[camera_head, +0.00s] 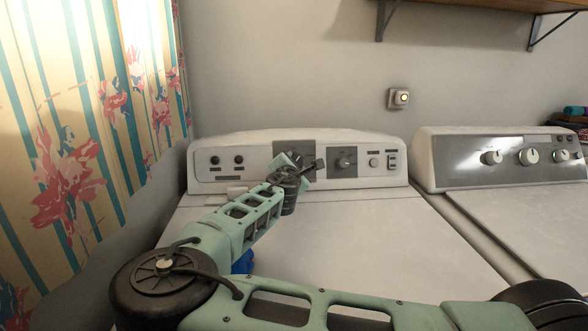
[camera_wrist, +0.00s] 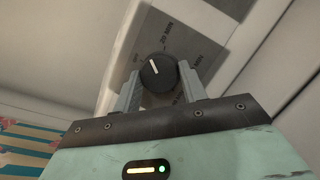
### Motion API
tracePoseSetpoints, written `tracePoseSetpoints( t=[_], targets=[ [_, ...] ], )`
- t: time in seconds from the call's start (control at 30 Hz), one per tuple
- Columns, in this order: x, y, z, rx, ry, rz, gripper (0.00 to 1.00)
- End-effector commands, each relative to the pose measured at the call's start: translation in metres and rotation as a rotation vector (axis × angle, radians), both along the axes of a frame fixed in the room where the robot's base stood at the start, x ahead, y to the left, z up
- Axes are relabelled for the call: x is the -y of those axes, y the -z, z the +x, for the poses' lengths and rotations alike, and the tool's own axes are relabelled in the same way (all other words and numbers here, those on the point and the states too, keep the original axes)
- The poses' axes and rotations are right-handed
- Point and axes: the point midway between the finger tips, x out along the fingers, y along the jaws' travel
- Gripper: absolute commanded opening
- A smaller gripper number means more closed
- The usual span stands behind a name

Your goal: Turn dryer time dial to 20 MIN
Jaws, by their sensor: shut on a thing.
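The dryer time dial (camera_wrist: 157,73) is a round black knob on a grey panel (camera_wrist: 182,45) in the wrist view. Its white pointer line points up and slightly left in that picture. The printed label "20 MIN" seems to be above the dial, a little right of the pointer line; other labels around it are hard to read. My gripper (camera_wrist: 161,84) has one grey finger on each side of the dial and is shut on it. In the head view my gripper (camera_head: 302,165) is at the middle of the left machine's control panel (camera_head: 222,172) and hides this dial.
Another black dial (camera_head: 345,163) is just right of my gripper on the same panel. Small black knobs (camera_head: 215,160) are at its left end. A second machine (camera_head: 470,155) stands to the right. A floral curtain (camera_head: 90,120) hangs left. The dryer top (camera_head: 370,230) is mostly clear.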

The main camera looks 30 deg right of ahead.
Motion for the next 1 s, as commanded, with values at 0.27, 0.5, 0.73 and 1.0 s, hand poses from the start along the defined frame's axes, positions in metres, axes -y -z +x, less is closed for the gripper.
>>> tracePoseSetpoints(
  t=[0.27,0.5,0.73,1.0],
  targets=[
    [-0.0020,-0.0016,0.0016,0.093,0.085,0.223,0.19],
    [-0.0024,-0.0028,0.0020,0.155,0.145,0.371,0.19],
    [-0.0028,-0.0032,0.0025,0.191,0.179,0.458,0.19],
    [-0.0028,-0.0037,0.0026,0.209,0.195,0.498,0.19]
  ],
)
